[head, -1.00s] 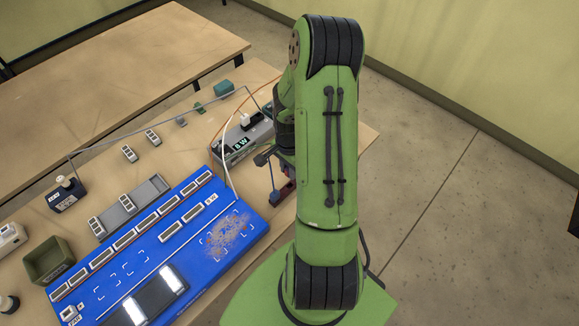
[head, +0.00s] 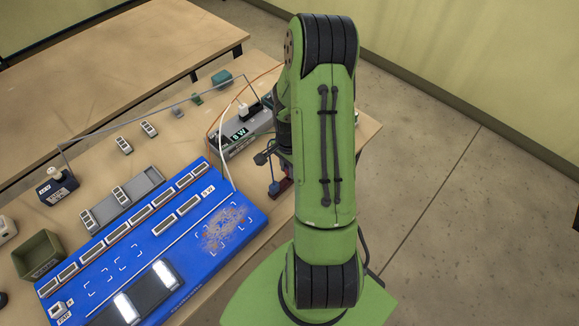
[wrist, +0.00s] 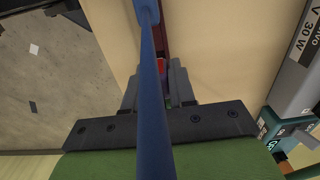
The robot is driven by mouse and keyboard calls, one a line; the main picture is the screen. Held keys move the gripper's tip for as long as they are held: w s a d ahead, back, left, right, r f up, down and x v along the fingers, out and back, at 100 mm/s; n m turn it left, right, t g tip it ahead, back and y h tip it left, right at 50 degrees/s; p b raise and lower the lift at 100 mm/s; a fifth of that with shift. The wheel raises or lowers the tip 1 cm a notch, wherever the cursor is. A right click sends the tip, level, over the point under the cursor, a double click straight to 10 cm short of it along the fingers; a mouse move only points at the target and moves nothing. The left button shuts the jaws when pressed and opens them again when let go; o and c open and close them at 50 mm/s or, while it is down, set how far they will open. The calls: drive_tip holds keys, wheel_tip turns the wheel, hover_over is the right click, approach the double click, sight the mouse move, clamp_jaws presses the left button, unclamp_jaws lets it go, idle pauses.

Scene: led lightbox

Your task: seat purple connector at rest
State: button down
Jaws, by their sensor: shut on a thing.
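My gripper (wrist: 166,92) shows in the wrist view, its grey jaws close together with a small red piece (wrist: 160,66) between the tips. A blue rod (wrist: 152,110) crosses in front and hides part of the jaws. A dark reddish strip (wrist: 162,32) lies just past the tips. In the head view a dark reddish block (head: 284,186) with a blue upright piece (head: 274,187) stands at the table's right side, beside my arm. No part is clearly purple, so I cannot tell for certain which is the connector.
A blue board (head: 205,255) lies on the wooden table (head: 95,165), with a grey tray (head: 125,197) behind it. A grey power unit (head: 250,133) with cables stands left of my arm. A green bin (head: 38,255) is at the left. Open floor (head: 440,190) lies to the right.

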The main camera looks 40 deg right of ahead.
drive_tip(key=shift+f+b, duration=1.2)
drive_tip(key=shift+f, duration=0.15)
drive_tip(key=c, duration=0.8)
unclamp_jaws()
drive_tip(key=shift+r, duration=0.1)
drive_tip(key=shift+c, duration=0.2)
wheel_tip(320, 180, up, 8)
drive_tip(key=p, duration=0.6)
drive_tip(key=shift+r, duration=0.1)
